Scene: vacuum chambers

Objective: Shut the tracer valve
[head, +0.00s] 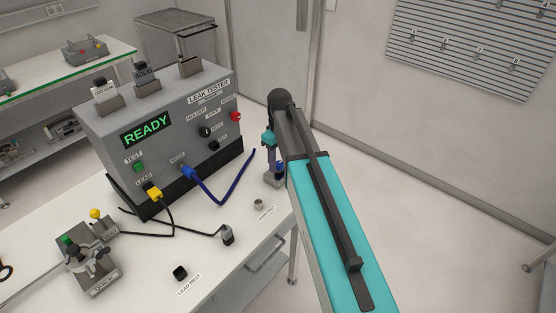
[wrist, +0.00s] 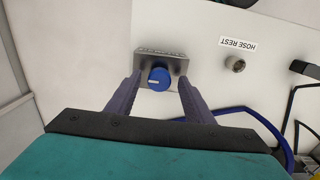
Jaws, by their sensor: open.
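The tracer valve is a round blue knob (wrist: 159,78) on a grey metal block (wrist: 146,56). A white mark on the knob points to the left in the wrist view. The block's lettering is upside down and too small to read. My gripper (wrist: 160,84) is open, with one finger on each side of the knob; I cannot tell whether either finger touches it. In the head view the blue knob (head: 280,166) shows small beside my gripper (head: 271,158), at the bench's right end, partly hidden by my arm.
The leak tester (head: 190,125) reads READY and stands left of the valve. A blue hose (head: 235,190) curves from its front towards the valve. A small round fitting (head: 259,203) sits near the hose rest label. The bench top (head: 235,275) has free room at the front.

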